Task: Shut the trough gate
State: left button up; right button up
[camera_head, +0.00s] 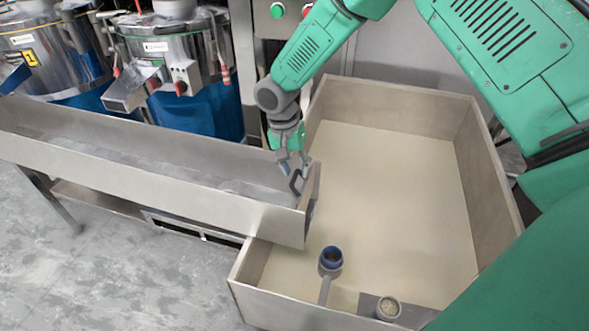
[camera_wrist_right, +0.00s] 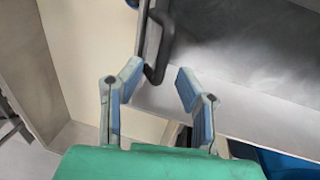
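The long metal trough (camera_head: 190,195) runs from the left to the middle in the head view. Its gate (camera_head: 314,188) is a small upright panel at the trough's right end, with a dark handle (camera_head: 296,182) on it. I cannot tell whether the gate sits flush. My right gripper (camera_head: 293,172) is at the handle, partly hidden by its own wrist. In the wrist view my right gripper (camera_wrist_right: 158,82) is open, and the lower end of the dark handle (camera_wrist_right: 161,50) lies between its fingertips, with gaps visible. The trough's metal floor (camera_wrist_right: 250,60) shows on the right. My left gripper is out of view.
A large beige bin (camera_head: 400,190) stands right of the trough's end. A blue-rimmed cup with a handle (camera_head: 330,260) and a cup of pale contents (camera_head: 388,308) are at its front. Metal-and-blue grinders (camera_head: 185,65) stand behind the trough. Floor (camera_head: 110,270) is clear at front left.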

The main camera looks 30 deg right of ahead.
grip_shut()
jog(key=shift+f, duration=1.35)
jog(key=shift+s, duration=0.1)
grip_release()
jog(key=shift+f, duration=0.1)
